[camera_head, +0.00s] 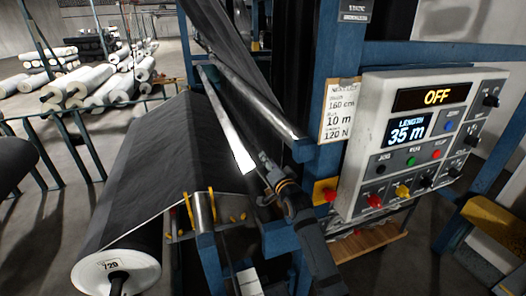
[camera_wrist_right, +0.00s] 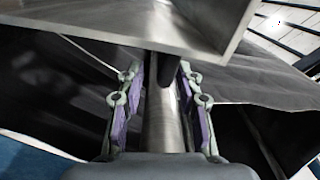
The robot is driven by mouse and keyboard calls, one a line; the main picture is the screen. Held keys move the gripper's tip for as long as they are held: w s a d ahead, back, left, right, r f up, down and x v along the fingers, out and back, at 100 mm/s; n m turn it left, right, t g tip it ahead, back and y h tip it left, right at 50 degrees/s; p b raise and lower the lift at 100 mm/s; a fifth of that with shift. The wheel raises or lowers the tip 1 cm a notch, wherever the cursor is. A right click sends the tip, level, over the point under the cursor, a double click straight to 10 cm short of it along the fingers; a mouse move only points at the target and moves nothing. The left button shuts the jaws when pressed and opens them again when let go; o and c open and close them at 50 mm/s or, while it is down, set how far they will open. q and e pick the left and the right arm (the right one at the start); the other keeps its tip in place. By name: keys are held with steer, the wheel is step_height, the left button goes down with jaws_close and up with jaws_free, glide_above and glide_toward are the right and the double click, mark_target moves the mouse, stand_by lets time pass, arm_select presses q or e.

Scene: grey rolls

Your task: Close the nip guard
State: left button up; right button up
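A long, shiny metal plate that looks like the nip guard (camera_head: 228,122) slopes down along the rollers in the head view. Its lower end is close to my right gripper (camera_head: 268,172). In the right wrist view, a thick-edged metal plate (camera_wrist_right: 130,28) crosses the top. My right gripper (camera_wrist_right: 160,95) has its two purple-padded fingers spread to either side of a dark post under that plate and a metal roller (camera_wrist_right: 165,125). I cannot tell whether a finger touches the post. My left gripper does not show.
A control panel (camera_head: 420,135) reads OFF and 35 m, right of my right arm. A blue frame post (camera_head: 335,50) stands beside it. A dark fabric roll (camera_head: 117,270) is at lower left. A green railing (camera_head: 85,150) and pale rolls (camera_head: 85,82) lie beyond.

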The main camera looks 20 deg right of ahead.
steer(key=w, duration=0.3)
steer(key=w+p, duration=0.1)
steer(key=shift+w+a+r, duration=0.15)
steer(key=shift+w+a, duration=0.05)
steer(key=shift+a, duration=0.2)
steer(key=shift+w+d, duration=0.1)
steer(key=shift+w, duration=0.4)
jaws_close()
